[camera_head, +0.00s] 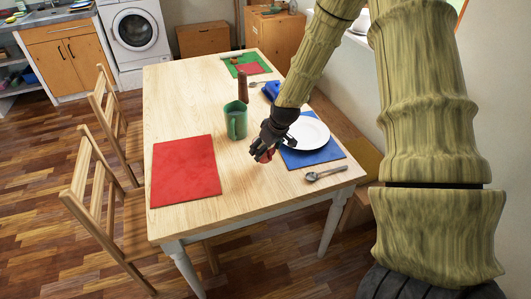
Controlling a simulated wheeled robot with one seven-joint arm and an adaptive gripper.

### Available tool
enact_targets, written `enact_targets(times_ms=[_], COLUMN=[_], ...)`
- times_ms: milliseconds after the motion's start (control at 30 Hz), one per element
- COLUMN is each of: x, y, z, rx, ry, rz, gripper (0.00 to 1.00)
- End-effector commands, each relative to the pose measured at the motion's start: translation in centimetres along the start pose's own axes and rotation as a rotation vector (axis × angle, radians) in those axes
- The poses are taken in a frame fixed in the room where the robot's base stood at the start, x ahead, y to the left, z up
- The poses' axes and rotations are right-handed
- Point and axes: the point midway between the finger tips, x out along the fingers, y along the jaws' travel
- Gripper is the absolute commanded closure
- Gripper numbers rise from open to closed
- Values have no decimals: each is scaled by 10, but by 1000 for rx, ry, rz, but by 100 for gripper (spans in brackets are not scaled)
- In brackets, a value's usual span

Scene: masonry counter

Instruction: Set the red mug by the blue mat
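The blue mat (325,155) lies at the right side of the wooden table, with a white plate (309,133) on it. My gripper (261,152) points down just left of the mat and plate. A small red patch, which looks like part of the red mug (267,156), shows at my fingertips. The gripper hides most of it. I cannot tell whether the fingers are closed on it or only around it, nor whether it touches the table.
A green mug (236,121) stands left of my gripper, with a dark red-brown upright object (243,86) behind it. A red mat (185,170) lies left. The table (232,198) is bare between the red mat and my gripper.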

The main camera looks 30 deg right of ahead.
Motion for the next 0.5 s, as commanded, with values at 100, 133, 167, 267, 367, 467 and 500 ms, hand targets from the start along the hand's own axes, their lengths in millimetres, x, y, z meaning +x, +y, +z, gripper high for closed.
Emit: enact_targets(times_ms=[100,133,167,267,367,467,500], x=[10,12,15,22,25,25,25], y=[0,0,0,0,0,0,0], z=[5,6,7,10,10,10,10], rx=[2,2,2,1,1,0,0], ry=[-2,-2,-2,0,1,1,1], rz=[-1,-1,-1,0,1,1,1], gripper=[53,53,53,53,53,53,53])
